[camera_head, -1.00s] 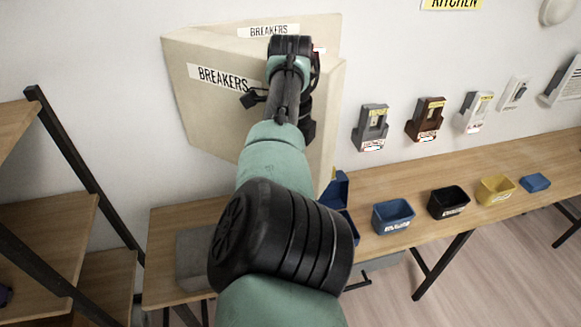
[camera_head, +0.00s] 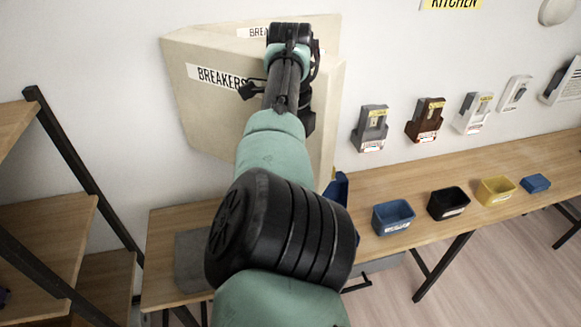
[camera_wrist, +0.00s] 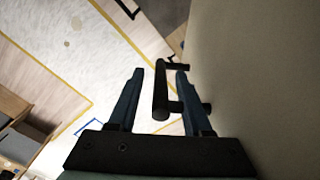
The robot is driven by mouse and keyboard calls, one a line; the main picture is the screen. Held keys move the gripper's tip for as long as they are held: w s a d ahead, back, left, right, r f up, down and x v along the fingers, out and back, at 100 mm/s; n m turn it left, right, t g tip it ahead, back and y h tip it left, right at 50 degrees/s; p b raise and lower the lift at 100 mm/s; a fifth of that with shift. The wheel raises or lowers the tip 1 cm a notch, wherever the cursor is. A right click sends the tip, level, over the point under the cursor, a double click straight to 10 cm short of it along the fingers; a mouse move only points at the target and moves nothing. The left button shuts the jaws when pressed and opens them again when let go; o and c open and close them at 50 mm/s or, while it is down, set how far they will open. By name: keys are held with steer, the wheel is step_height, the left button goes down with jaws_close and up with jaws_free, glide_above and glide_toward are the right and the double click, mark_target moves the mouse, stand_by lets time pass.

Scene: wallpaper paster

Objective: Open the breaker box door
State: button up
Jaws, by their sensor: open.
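The beige breaker box (camera_head: 205,110) is on the wall at upper left in the head view. Its front panel carries a BREAKERS label and stands at an angle to a labelled panel behind it; I cannot tell how wide any gap between them is. My arm covers part of it. In the wrist view, a black bar handle (camera_wrist: 161,90) stands out from the beige door surface (camera_wrist: 260,70). My gripper (camera_wrist: 159,72) is open, with one finger on each side of the handle. Whether either finger touches it is unclear. The fingers are hidden in the head view.
A wooden bench (camera_head: 480,165) runs below the box, with a blue bin (camera_head: 393,217), a black bin (camera_head: 448,203) and a yellow bin (camera_head: 496,190). Several switches hang on the wall to the right. A shelf rack (camera_head: 60,220) stands at left.

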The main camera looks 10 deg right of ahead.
step_height(320, 180, up, 10)
steer(key=p, duration=0.4)
steer(key=shift+f+p, duration=0.1)
steer(key=shift+p, duration=0.2)
steer(key=shift+r+p, duration=0.8)
